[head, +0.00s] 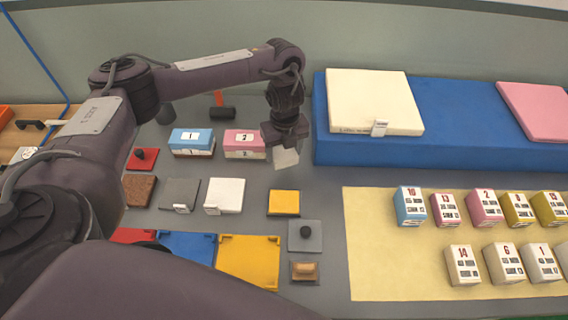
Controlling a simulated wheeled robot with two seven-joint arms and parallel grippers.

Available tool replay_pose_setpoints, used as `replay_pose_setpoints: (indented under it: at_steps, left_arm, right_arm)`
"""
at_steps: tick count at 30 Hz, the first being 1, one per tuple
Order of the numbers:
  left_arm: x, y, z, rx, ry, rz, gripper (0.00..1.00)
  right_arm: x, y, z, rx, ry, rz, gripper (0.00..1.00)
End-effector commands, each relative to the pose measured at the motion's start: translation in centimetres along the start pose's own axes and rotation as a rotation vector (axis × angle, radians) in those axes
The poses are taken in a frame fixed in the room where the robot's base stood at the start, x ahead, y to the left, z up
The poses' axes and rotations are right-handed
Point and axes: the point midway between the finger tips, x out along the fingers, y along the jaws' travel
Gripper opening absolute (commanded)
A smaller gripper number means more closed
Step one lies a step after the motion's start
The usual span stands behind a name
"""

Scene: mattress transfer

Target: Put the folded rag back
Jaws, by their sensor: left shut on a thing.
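My left gripper (286,142) reaches in from the left and points down over the grey table, right of the pink box and left of the blue block. It is shut on a small pale, whitish piece (286,159), which looks like the folded rag. The piece hangs just below the fingers; its upper part is hidden by them. I cannot tell whether its lower edge touches the table. My right gripper is not in view.
A blue block (450,148) carries a cream pad (374,98) and a pink pad (538,108). Blue (192,138) and pink (244,139) boxes stand left of the gripper. Numbered boxes stand on a yellow mat (400,270). Below the gripper lies a yellow square (284,202).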

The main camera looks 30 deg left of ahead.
Motion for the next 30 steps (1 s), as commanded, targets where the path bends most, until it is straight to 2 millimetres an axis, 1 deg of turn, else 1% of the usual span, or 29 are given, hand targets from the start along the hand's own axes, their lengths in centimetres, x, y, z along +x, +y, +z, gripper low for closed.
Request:
replay_pose_setpoints:
  at_steps: [1,5,9,12,21,25,26,30]
  left_arm:
    - [0.8,-0.1,0.0,-0.001,0.002,-0.001,0.45]
    - [1.6,-0.1,0.0,-0.001,0.0,-0.001,0.45]
    - [4.0,-0.1,-0.1,-0.001,0.003,0.0,0.45]
    - [4.9,-0.1,0.0,-0.001,0.002,-0.001,0.45]
    - [5.0,-0.1,0.0,0.0,-0.001,-0.001,0.45]
    - [5.4,-0.1,0.0,0.0,-0.001,-0.001,0.45]
    - [5.3,-0.1,0.0,0.0,-0.001,-0.001,0.65]
    - [5.3,-0.1,0.0,0.0,-0.001,-0.001,0.84]
  right_arm:
    - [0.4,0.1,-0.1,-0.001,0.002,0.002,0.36]
    - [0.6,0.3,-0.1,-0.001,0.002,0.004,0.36]
    - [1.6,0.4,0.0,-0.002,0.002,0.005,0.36]
    - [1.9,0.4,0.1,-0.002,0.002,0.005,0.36]
    - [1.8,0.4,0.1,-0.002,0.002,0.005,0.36]
    - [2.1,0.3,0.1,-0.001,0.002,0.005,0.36]
    - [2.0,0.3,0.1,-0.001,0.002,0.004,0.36]
    - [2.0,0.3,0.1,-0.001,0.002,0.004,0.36]
